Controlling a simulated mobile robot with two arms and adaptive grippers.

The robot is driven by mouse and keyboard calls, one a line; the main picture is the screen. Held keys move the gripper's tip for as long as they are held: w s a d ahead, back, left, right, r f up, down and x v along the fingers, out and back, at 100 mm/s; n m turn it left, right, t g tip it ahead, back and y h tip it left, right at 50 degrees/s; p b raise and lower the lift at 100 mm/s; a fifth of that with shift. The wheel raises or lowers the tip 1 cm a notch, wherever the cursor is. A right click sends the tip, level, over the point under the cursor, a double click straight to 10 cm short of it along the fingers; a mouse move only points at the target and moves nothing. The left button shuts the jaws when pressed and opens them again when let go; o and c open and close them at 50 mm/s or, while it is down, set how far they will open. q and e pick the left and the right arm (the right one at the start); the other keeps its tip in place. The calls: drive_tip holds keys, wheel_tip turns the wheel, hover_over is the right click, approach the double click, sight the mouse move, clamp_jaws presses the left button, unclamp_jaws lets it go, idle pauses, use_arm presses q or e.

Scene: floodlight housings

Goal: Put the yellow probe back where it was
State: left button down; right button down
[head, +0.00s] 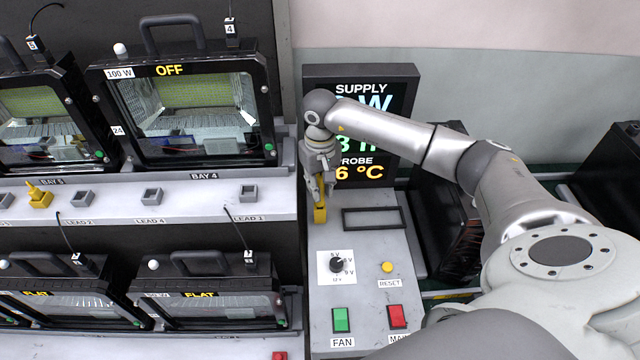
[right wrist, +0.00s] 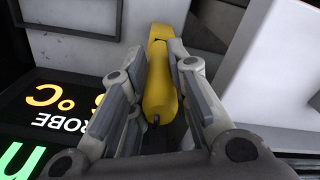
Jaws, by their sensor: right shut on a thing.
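The yellow probe (head: 320,215) is between the fingers of my right gripper (head: 319,190), at the upper left of the grey console in the head view. In the right wrist view, the right gripper (right wrist: 161,70) is shut on the yellow probe (right wrist: 158,90), with a finger on each side of it. The probe hangs below the fingers in the head view; I cannot tell whether its lower end touches the console. A dark rectangular frame (head: 346,226) lies on the console just right of the probe. My left gripper is not in view.
The supply display (head: 390,85) stands behind the right gripper. The console (head: 325,290) carries a knob (head: 337,265), reset button (head: 387,267), green switch (head: 341,320) and red switch (head: 396,316). Floodlight housings (head: 190,115) and a ledge (head: 120,210) with a yellow plug (head: 39,196) are left.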

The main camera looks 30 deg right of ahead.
drive_tip(key=c, duration=1.4)
unclamp_jaws()
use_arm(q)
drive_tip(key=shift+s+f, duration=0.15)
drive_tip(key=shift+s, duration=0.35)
use_arm(e)
drive_tip(key=shift+o, duration=0.2)
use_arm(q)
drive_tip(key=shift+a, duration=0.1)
